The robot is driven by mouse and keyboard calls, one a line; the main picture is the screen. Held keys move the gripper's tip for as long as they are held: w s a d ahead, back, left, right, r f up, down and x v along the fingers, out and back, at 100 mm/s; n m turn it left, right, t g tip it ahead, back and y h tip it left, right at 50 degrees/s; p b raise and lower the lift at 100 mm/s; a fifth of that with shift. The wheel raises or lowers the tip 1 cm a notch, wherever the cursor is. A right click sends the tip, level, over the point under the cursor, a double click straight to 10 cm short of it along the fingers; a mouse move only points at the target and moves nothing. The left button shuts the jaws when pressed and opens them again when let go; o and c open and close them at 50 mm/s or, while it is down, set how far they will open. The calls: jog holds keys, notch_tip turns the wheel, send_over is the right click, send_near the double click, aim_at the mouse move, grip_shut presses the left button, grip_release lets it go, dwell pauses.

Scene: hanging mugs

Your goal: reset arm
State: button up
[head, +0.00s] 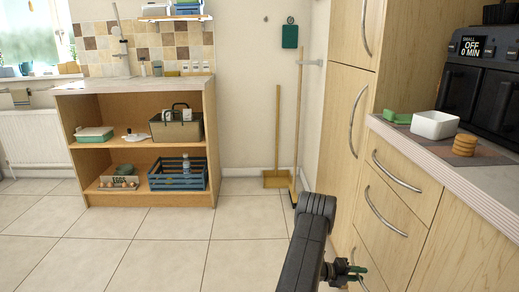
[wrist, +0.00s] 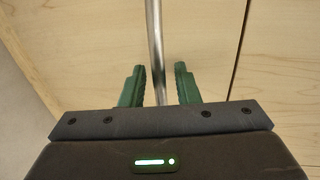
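My gripper (head: 352,272) is at the lower right of the head view, at the end of my dark arm, in front of the light wood cabinets. In the wrist view its two green fingers (wrist: 161,76) stand apart, so it is open. A metal bar handle (wrist: 155,35) on a wood front runs between the fingers in the picture. I see gaps beside the bar, and no finger is clearly pressed on it. How deep the bar sits between them I cannot tell.
Drawers with curved handles (head: 385,211) and a tall cabinet (head: 350,115) stand close on the right. An open shelf unit (head: 137,222) stands at the back left. The tiled floor between is clear.

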jog(key=shift+s+a+p, duration=0.1)
jog(key=shift+a+p, duration=0.45)
jog(key=shift+a, duration=1.7)
